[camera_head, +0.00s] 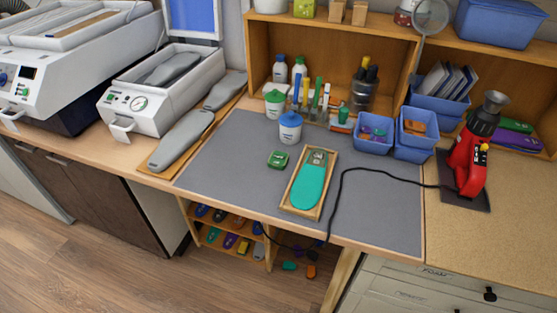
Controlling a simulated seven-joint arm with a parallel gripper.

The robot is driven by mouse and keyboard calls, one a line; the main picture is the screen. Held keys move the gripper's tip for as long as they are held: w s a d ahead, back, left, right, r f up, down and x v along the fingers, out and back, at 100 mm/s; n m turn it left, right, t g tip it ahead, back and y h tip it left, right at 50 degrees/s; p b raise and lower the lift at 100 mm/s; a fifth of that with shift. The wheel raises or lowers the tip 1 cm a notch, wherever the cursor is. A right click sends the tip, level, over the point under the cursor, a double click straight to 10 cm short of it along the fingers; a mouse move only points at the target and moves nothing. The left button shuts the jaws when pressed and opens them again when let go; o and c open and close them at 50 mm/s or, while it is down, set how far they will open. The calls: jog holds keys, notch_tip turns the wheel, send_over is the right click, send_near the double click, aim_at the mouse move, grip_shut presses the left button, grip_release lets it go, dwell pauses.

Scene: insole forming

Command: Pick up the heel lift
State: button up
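No piece in view is plainly marked as the heel lift. A small green block-like piece (278,160) with pale marks on top lies on the grey mat (230,150), left of a shallow wooden tray (284,202). A teal insole (309,185) lies in the tray, with a small greyish piece (318,156) at its far end. Small pieces also show in the blue bins (372,148) at the back right of the mat; they are too small to tell apart. My gripper is not in view.
A blue-lidded jar (290,127) stands behind the green piece. A black cord (385,172) runs across the mat from the red heat tool (466,160) at right. Bottles and tools crowd the back shelf (330,45). The mat's front left is clear.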

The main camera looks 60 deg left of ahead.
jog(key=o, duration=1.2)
